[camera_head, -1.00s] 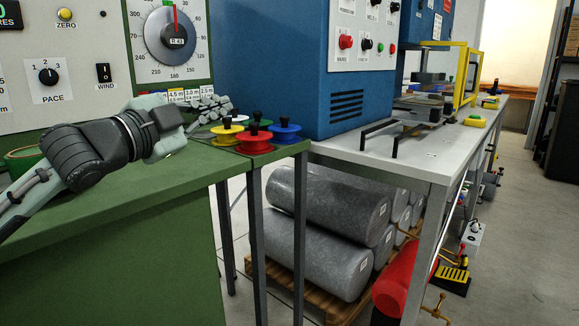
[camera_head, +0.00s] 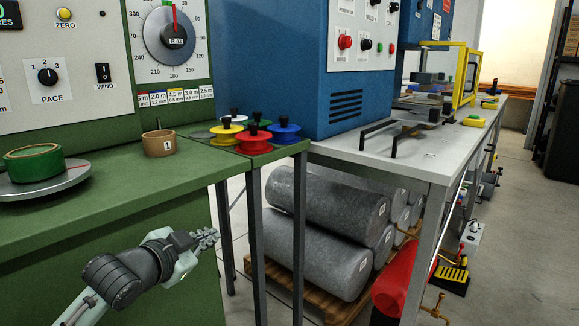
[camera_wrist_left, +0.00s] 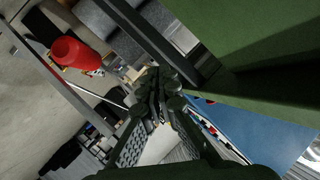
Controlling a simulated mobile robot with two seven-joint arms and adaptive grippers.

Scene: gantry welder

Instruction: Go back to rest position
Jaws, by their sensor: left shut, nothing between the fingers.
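My left gripper (camera_head: 206,238) is shut and empty. In the head view it hangs in front of the green bench's front panel, below the bench top and clear of it. In the left wrist view its fingers (camera_wrist_left: 158,88) meet, with nothing between them. My right gripper is in neither view.
On the green bench (camera_head: 120,190) stand a green roll (camera_head: 34,162) on a grey disc, a tan roll (camera_head: 158,143) marked 1, and several coloured spools (camera_head: 255,140). A grey table (camera_head: 410,158) stands to the right, with grey cylinders (camera_head: 320,240) on a pallet below. A red cylinder (camera_head: 394,278) is near its leg.

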